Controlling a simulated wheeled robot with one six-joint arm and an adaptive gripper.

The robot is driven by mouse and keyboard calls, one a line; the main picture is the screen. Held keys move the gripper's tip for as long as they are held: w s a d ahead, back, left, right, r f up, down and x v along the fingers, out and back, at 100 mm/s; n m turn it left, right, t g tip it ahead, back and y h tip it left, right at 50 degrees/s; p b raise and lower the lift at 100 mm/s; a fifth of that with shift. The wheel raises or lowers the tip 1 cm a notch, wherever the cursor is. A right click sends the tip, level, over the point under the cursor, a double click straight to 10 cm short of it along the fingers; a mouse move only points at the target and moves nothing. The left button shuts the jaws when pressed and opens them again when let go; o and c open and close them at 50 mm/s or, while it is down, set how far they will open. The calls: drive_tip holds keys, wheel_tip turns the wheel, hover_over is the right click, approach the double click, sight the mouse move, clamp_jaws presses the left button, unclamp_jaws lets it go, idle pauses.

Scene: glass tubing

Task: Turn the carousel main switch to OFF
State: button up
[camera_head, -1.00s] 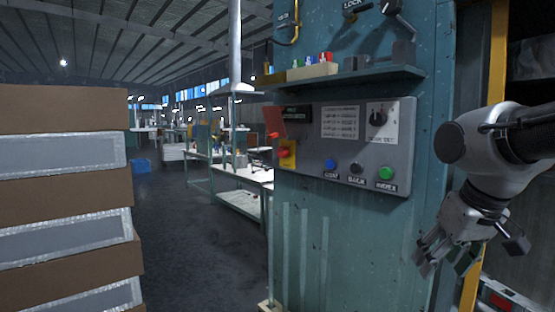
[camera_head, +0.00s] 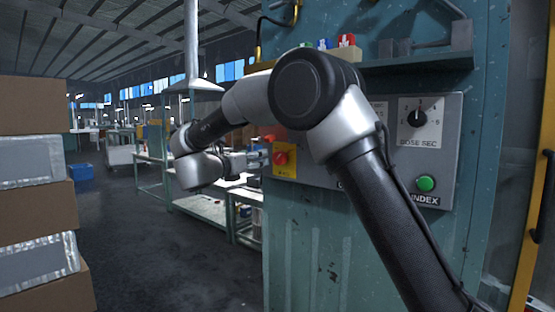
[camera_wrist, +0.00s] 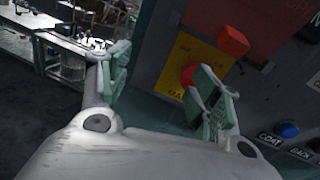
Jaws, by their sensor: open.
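The main switch is a red knob (camera_head: 281,158) on a yellow plate (camera_head: 285,173) at the left end of the grey control panel. In the wrist view the red knob (camera_wrist: 188,74) sits on the yellow plate (camera_wrist: 205,52), partly covered by a finger. My gripper (camera_wrist: 160,88) is open and empty, with the knob appearing toward its right finger; I cannot tell whether they touch. In the head view my gripper (camera_head: 254,158) is just left of the switch, partly hidden by my arm. The knob's exact setting is too small to read.
A red flap (camera_wrist: 232,40) stands out beside the yellow plate. A blue button (camera_wrist: 287,130) is at the lower right. The panel also has a dose dial (camera_head: 417,118) and a green INDEX button (camera_head: 426,183). Stacked boxes (camera_head: 30,180) stand at the left.

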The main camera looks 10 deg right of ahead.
sight(277, 158)
drive_tip(key=d+m+g, duration=0.1)
drive_tip(key=d+m, duration=0.1)
drive_tip(key=d+m+g+h, duration=0.1)
drive_tip(key=d, duration=0.2)
drive_tip(key=d+m+g+h, duration=0.1)
drive_tip(key=d+m, duration=0.1)
drive_tip(key=d, duration=0.1)
drive_tip(key=shift+w+d+f+m, duration=0.1)
drive_tip(key=shift+w+d+m, duration=0.1)
drive_tip(key=shift+m, duration=0.1)
drive_tip(key=c, duration=1)
